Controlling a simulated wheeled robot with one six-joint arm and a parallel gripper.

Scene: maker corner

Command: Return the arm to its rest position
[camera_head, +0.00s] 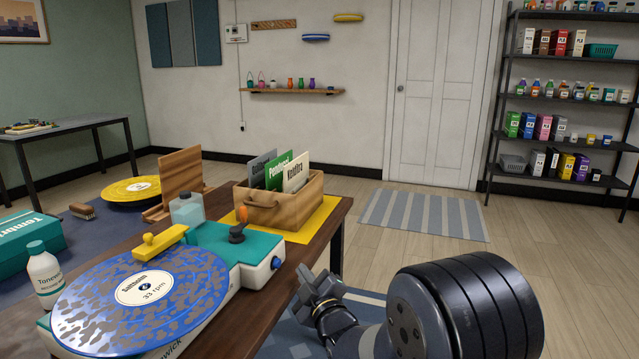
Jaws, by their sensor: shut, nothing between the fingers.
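My gripper (318,287) is at the lower middle, to the right of the wooden table (318,232) and beyond its edge. It appears shut and empty, apart from everything on the table. My arm (455,310) reaches in from the lower right, with a large dark ribbed joint nearest the camera. The rest of the arm is out of the frame.
On the table are a turntable (232,246) with a blue patterned record (95,310), a yellow block (160,241), a white bottle (45,275) and a wooden record crate (275,208). Open floor (545,255) lies to the right, before a shelf rack (505,95).

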